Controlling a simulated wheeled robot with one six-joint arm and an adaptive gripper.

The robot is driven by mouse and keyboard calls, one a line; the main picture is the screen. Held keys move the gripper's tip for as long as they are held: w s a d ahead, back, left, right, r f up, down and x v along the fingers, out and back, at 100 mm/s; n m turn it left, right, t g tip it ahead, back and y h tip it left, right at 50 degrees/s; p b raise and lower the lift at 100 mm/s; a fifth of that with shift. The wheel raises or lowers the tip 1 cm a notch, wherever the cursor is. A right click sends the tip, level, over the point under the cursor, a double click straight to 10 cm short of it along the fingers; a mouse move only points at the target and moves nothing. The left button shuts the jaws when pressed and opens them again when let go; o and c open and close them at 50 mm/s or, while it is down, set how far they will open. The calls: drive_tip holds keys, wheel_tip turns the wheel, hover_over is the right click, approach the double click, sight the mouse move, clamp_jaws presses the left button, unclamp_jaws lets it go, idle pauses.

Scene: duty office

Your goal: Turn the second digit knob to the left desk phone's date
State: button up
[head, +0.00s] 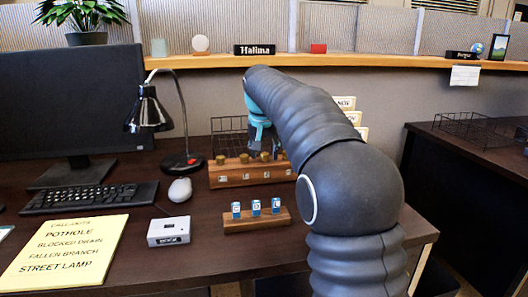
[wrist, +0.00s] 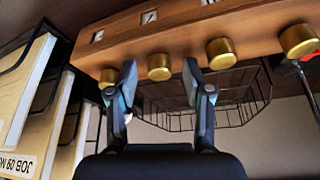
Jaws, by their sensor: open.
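In the wrist view the wooden box (wrist: 190,30) shows close up, with small digit windows beside the knobs; one seems to read 7. My gripper (wrist: 160,76) is open. Its fingers point at the box, one on each side of a brass knob (wrist: 159,66), the second from the left in that view. I cannot tell whether they touch it. In the head view my arm hides part of the box. I cannot make out a desk phone in either view.
A wire basket (wrist: 205,100) lies behind the box. A lamp (head: 148,110), mouse (head: 180,190), keyboard (head: 90,197) and monitor (head: 70,100) stand left. A white device (head: 169,231), a wooden holder with blue-white blocks (head: 258,220) and a yellow list (head: 65,250) lie in front.

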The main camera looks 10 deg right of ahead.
drive_tip(key=shift+r, duration=0.1)
drive_tip(key=v, duration=1.1)
drive_tip(key=shift+r, duration=0.4)
drive_tip(key=shift+s, duration=0.25)
drive_tip(key=s+f+n, duration=0.1)
drive_tip(key=s+f, duration=0.3)
drive_tip(key=s, duration=0.4)
drive_tip(key=s+d+f+n, duration=0.1)
drive_tip(key=s+f, duration=0.3)
drive_tip(key=s, duration=0.5)
drive_tip(key=s+f+y, duration=0.1)
drive_tip(key=s+f, duration=0.4)
drive_tip(key=s, duration=0.4)
drive_tip(key=shift+s+d+n+t, duration=0.15)
drive_tip(key=shift+d+n+t, duration=0.1)
drive_tip(key=shift+n+t, duration=0.15)
drive_tip(key=s+f, duration=0.9)
drive_tip(key=f, duration=0.1)
drive_tip(key=shift+f+n, duration=0.25)
drive_tip(key=shift+n, duration=0.15)
